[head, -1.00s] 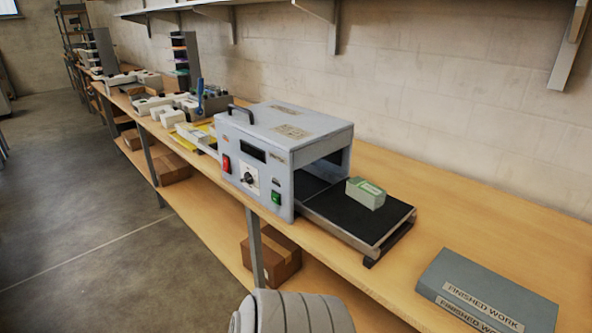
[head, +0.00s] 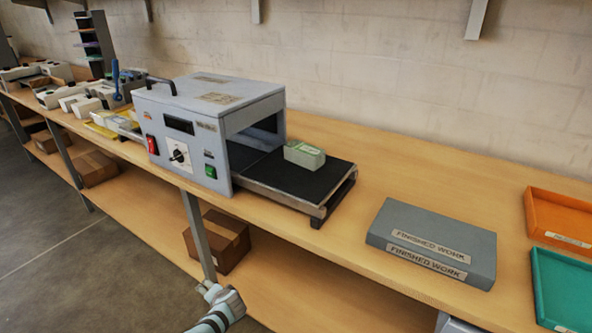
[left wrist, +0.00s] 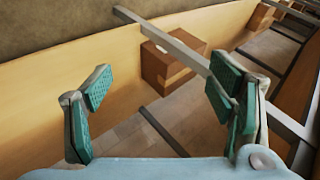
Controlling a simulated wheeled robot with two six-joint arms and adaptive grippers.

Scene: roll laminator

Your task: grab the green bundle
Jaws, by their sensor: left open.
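The green bundle (head: 304,155) is a small pale block with a green top. It lies on the black outfeed bed (head: 318,181) of the grey laminator (head: 215,130), just outside the opening. My left gripper shows in the left wrist view (left wrist: 158,92) with its two green-padded fingers spread wide and nothing between them. In the head view only part of my left arm shows at the bottom, low in front of the bench and well away from the bundle. The bundle does not show in the left wrist view. My right gripper is not seen.
A grey "FINISHED WORK" box (head: 432,240) lies right of the laminator, with an orange tray (head: 558,216) and a teal tray (head: 562,290) beyond it. Cardboard boxes (head: 217,241) stand on the lower shelf. The bench top between laminator and grey box is clear.

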